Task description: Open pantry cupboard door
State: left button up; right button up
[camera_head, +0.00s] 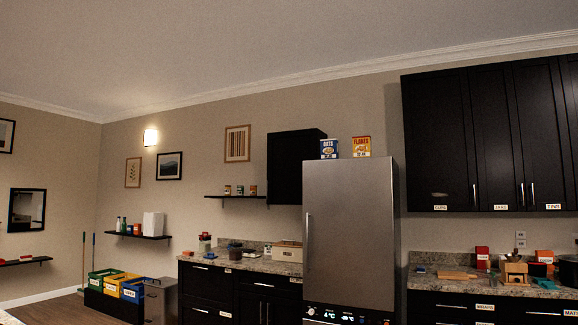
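Black wall cupboards (485,135) hang at the upper right with several tall doors, all shut, and thin upright metal handles. Small white labels run along their lower edge; one at the right seems to read "TINS" (553,207). A smaller black wall cupboard (297,165) hangs left of the fridge, and its front looks closed. I cannot read any label saying pantry, so which cupboard is the pantry one is unclear. Neither of my grippers is in view.
A steel fridge (350,235) stands in the middle with two boxes on top. Dark base cabinets with granite counters (425,284) flank it, holding boxes and jars. Coloured bins (132,290) stand at the left. Shelves and pictures hang on the wall.

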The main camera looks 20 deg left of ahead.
aim_at(287, 151)
jog(key=i+j+u, duration=0.35)
jog(key=i+j, duration=0.15)
jog(key=i, duration=0.2)
jog(key=i+j+z, duration=0.1)
jog(key=i, duration=0.45)
jog(key=i+j+z, duration=0.15)
jog(key=i, duration=0.4)
jog(key=i+j+z, duration=0.1)
jog(key=i+j, duration=0.15)
jog(key=i, duration=0.3)
jog(key=i+u, duration=0.4)
jog(key=i, duration=0.15)
jog(key=i+l+u, duration=0.1)
jog(key=i+u, duration=0.3)
jog(key=i, duration=0.15)
jog(key=i+l+u, duration=0.4)
jog(key=i, duration=0.15)
jog(key=i+j+u, duration=0.25)
jog(key=i+u, duration=0.2)
jog(key=i, duration=0.15)
jog(key=i+u, duration=0.4)
jog(key=i, duration=0.2)
jog(key=i+j+z, duration=0.1)
jog(key=i+z, duration=0.4)
jog(key=i+j+z, duration=0.25)
jog(key=z, duration=0.2)
jog(key=i+j+z, duration=0.3)
jog(key=z, duration=0.2)
